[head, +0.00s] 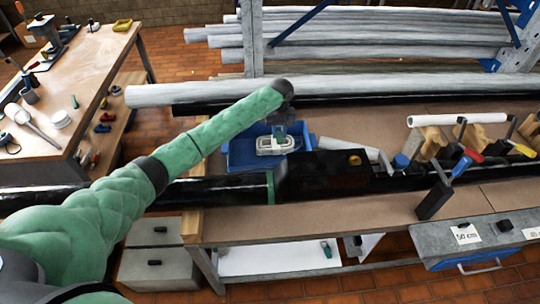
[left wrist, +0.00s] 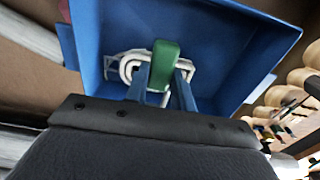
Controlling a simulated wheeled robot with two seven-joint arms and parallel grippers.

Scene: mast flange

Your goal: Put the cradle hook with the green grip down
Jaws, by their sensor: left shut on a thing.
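The cradle hook (head: 268,147) is a pale, rounded loop with a green grip. In the left wrist view its green grip (left wrist: 164,62) stands between the two fingers of my left gripper (left wrist: 161,88), which is shut on it. The pale loop (left wrist: 128,66) shows behind the grip. In the head view my left gripper (head: 280,130) is over a blue bin (head: 240,157), and the hook is within the bin's outline. I cannot tell whether the hook touches the bin's floor. My right gripper is not in view.
A black pipe (head: 225,189) runs along the workbench (head: 385,211) in front of the bin. Several clamps and wooden blocks (head: 428,141) stand at the right. Long grey pipes (head: 360,50) lie on a rack behind. Bare bench lies along the front.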

